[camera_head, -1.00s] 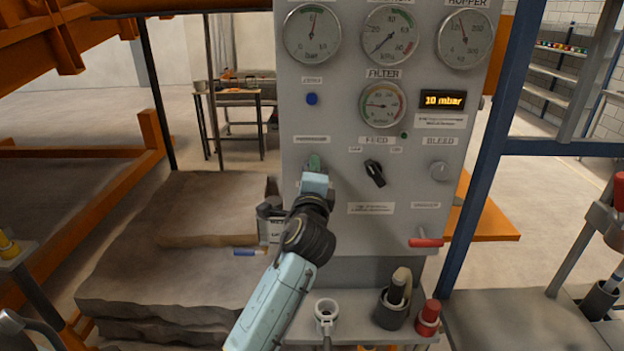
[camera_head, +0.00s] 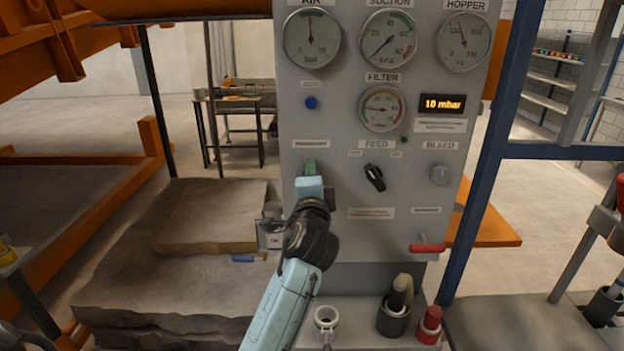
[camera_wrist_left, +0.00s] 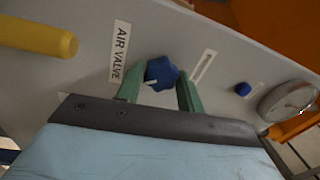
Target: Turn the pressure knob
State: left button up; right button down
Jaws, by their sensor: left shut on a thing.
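The pressure knob is a blue lobed knob with a white mark, showing in the left wrist view (camera_wrist_left: 161,73) on the grey panel. My left gripper (camera_wrist_left: 160,90) is shut on it, with one green finger on each side. In the head view my left gripper (camera_head: 309,167) is at the panel below a small label, and its fingers and wrist hide the knob. The AIR gauge (camera_head: 311,38) is at the panel's upper left, its needle pointing nearly straight up. My right gripper is not in view.
A black FEED switch (camera_head: 375,178) and a grey BLEED knob (camera_head: 440,175) are to the right of my gripper. A blue button (camera_head: 311,102) is above it. A red-handled lever (camera_head: 428,248) sticks out lower right. A yellow handle (camera_wrist_left: 38,37) shows beside the AIR VALVE label.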

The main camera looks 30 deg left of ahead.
pick_arm(q)
jog(key=o, duration=1)
jog(key=b+v, duration=0.2)
jog(key=v, duration=1.1)
jog(key=shift+s+d+r, duration=0.1)
jog(key=shift+s+d, duration=0.05)
jog(key=shift+s, duration=0.05)
